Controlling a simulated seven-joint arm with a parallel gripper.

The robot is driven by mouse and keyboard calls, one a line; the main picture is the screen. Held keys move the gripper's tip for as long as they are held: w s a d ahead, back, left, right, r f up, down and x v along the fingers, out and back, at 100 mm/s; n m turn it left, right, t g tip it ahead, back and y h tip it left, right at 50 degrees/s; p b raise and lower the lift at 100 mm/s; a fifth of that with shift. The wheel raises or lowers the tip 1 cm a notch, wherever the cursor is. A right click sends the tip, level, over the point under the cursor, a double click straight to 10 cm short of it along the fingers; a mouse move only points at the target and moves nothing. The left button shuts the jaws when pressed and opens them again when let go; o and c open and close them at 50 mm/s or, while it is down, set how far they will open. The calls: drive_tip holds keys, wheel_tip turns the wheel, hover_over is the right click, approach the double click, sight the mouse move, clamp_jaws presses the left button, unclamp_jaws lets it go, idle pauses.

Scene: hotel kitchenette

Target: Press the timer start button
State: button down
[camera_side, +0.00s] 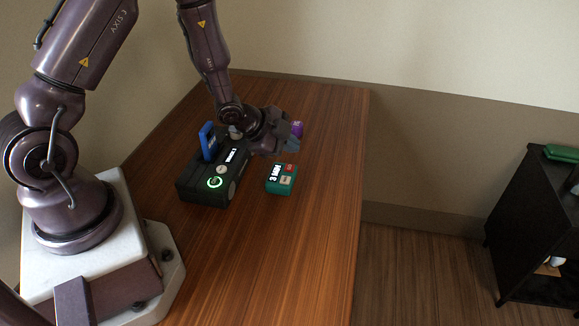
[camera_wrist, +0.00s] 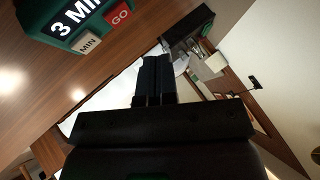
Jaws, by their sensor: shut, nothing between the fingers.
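The green timer (camera_side: 280,180) sits on the wooden table, with a "3 MIN" display, a red button and a pale button on its face. In the wrist view the timer (camera_wrist: 80,22) is at the upper left, where its red "GO" button (camera_wrist: 118,14) and pale "MIN" button (camera_wrist: 87,43) show. My gripper (camera_side: 290,146) is above and behind the timer in the side view, apart from it. In the wrist view my gripper (camera_wrist: 154,80) has its fingers together and empty, off to the right of the timer.
The table front and right are clear. A black shelf (camera_side: 530,235) stands beyond, on the floor.

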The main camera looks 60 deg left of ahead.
sight(289, 169)
drive_tip(key=shift+f, duration=1.55)
idle(0.9)
drive_tip(key=shift+f, duration=0.4)
drive_tip(key=shift+f, duration=0.35)
idle(0.5)
drive_tip(key=shift+r, duration=0.75)
drive_tip(key=shift+r, duration=2.55)
drive_tip(key=shift+r, duration=0.1)
